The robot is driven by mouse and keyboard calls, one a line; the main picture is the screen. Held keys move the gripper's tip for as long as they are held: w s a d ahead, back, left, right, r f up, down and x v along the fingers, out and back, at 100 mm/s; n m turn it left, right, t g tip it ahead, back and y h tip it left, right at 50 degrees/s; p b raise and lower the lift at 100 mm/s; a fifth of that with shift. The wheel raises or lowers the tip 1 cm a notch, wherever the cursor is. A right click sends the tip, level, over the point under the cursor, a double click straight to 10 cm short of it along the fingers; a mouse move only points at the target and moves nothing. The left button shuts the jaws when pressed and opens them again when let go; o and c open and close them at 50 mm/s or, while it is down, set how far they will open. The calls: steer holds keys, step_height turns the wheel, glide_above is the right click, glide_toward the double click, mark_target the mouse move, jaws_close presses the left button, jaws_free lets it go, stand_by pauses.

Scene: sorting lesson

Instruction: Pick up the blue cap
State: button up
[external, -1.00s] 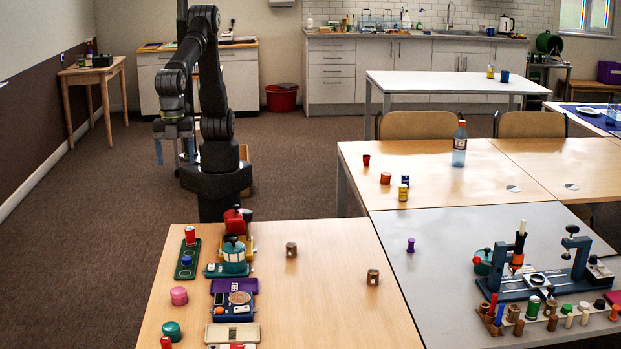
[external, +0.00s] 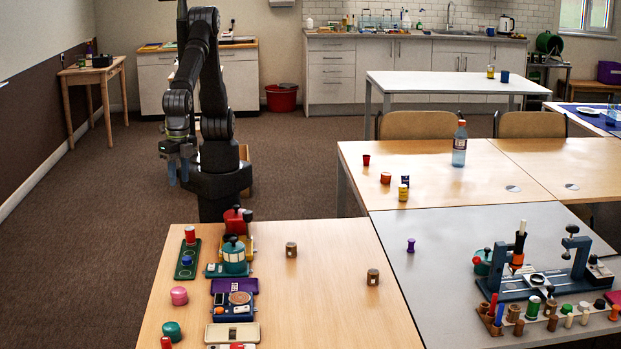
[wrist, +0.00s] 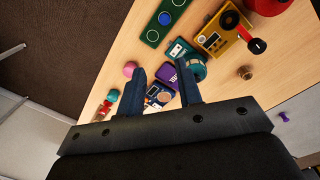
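The blue cap (external: 187,260) is a small round piece on a dark green strip (external: 182,273) at the left edge of the near wooden table. In the wrist view the blue cap (wrist: 165,18) shows from above near the top, on the green board (wrist: 152,37). My gripper (external: 178,173) hangs in the air behind the table, well away from the cap. In the wrist view my gripper (wrist: 159,90) has its two dark fingers apart with nothing held between them.
A pink cap (external: 179,296) lies in front. Two brown jars (external: 291,250) stand on the clear right part.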

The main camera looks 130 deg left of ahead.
step_height(320, 180, down, 7)
steer(key=a+n, duration=0.2)
steer(key=n, duration=1.1)
steer(key=n+h, duration=0.1)
steer(key=n, duration=0.3)
glide_above(187, 258)
steer(key=f, duration=1.3)
steer(key=shift+a+f, duration=0.25)
steer(key=shift+a, duration=0.05)
steer(key=shift+d+f, duration=0.2)
steer(key=shift+f, duration=2.4)
steer(key=c, duration=0.6)
steer(key=shift+c, duration=0.2)
